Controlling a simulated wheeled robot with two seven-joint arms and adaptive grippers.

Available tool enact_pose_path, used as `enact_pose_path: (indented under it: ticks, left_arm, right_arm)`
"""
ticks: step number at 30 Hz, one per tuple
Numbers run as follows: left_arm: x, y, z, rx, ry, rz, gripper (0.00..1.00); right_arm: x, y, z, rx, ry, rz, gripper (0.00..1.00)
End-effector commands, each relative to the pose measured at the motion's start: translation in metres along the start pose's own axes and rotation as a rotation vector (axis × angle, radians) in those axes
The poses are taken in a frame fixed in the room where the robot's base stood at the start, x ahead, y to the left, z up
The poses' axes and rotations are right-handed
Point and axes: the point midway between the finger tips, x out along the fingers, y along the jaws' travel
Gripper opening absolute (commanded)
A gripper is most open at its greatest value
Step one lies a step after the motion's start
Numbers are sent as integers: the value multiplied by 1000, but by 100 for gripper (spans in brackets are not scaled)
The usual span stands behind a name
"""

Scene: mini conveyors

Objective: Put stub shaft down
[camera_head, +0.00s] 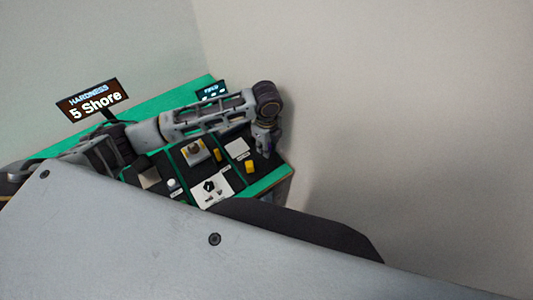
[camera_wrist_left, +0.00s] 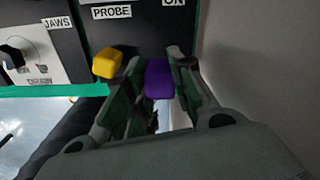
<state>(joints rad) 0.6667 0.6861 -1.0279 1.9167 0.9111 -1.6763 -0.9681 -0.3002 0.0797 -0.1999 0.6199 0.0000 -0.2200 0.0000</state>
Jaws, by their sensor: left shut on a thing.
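My left gripper (camera_head: 264,151) is at the right end of the green-edged bench in the head view, pointing down. In the left wrist view its two fingers (camera_wrist_left: 153,64) stand on either side of a purple block-like piece, taken as the stub shaft (camera_wrist_left: 159,79). The gripper is shut on it. My right gripper is not in view.
A yellow block (camera_head: 250,167) lies left of the gripper; it also shows in the wrist view (camera_wrist_left: 107,64). A PROBE label (camera_wrist_left: 112,12) and a white JAWS panel (camera_wrist_left: 27,48) are nearby. A HARDNESS display (camera_head: 93,100) stands at the back left. A bare wall is right of the bench.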

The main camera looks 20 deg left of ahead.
Motion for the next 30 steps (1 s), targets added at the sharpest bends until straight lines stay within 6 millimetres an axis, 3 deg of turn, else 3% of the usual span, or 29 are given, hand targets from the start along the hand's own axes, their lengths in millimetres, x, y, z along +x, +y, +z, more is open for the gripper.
enact_pose_path:
  ticks: [5, 17, 30]
  left_arm:
    - [12, 0, 0, 1, 1, 0, 0]
    - [16, 0, 0, 0, 0, 0, 0]
    - [51, 0, 0, 0, -1, 0, 0]
  right_arm:
    - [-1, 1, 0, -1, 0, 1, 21]
    - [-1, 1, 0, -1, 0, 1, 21]
    - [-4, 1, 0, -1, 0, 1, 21]
